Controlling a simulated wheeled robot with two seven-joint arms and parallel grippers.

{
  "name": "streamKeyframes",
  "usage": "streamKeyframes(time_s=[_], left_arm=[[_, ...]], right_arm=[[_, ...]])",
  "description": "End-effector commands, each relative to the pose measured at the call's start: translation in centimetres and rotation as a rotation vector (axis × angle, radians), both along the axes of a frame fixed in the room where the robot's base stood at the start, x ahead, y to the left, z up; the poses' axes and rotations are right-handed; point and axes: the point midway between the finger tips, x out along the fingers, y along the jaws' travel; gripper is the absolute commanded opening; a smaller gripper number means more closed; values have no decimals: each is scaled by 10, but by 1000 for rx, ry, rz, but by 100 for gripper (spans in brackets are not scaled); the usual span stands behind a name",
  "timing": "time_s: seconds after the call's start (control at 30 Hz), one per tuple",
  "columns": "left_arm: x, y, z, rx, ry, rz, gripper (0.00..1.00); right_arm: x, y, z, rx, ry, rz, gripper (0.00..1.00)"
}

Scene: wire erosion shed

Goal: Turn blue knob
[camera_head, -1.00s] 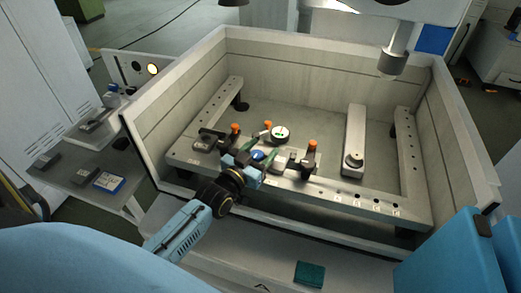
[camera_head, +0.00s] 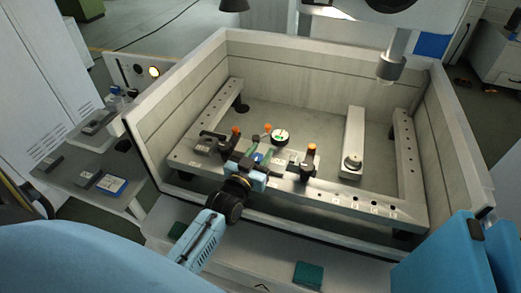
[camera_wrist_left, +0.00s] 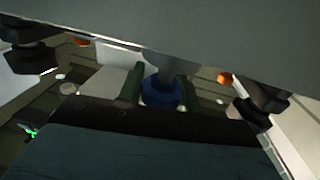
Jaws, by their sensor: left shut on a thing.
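The blue knob (camera_head: 257,157) sits among the fixtures on the front rail inside the tank. My left gripper (camera_head: 258,156) reaches over the tank's front wall, with its green fingers on either side of the knob, shut on it. In the left wrist view the blue knob (camera_wrist_left: 160,92) shows between the two green fingers (camera_wrist_left: 160,90), under a grey part that hides its far side. My right gripper is not in view.
Clamps with orange tops (camera_head: 310,160) stand on the rail beside my gripper, and a round dial (camera_head: 280,137) sits just behind. The tank's front wall (camera_head: 300,215) lies under my left arm. A machine head (camera_head: 392,65) hangs at the back right.

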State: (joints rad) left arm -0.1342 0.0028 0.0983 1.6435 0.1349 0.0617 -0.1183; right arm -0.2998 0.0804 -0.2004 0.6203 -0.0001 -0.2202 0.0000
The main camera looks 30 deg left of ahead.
Motion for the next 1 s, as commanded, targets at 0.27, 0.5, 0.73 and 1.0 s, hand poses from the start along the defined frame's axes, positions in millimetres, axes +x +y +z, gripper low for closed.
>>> streamKeyframes(time_s=[0.27, 0.5, 0.73, 1.0], left_arm=[[0, 1, 2, 0, -2, 63, 11], [0, 1, 1, 1, -2, 62, 11], [0, 1, 1, 1, -1, 62, 56], [-1, 1, 0, 1, 1, 61, 56]], right_arm=[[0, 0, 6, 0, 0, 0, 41], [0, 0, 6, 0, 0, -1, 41], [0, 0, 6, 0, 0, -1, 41], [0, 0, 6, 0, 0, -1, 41]])
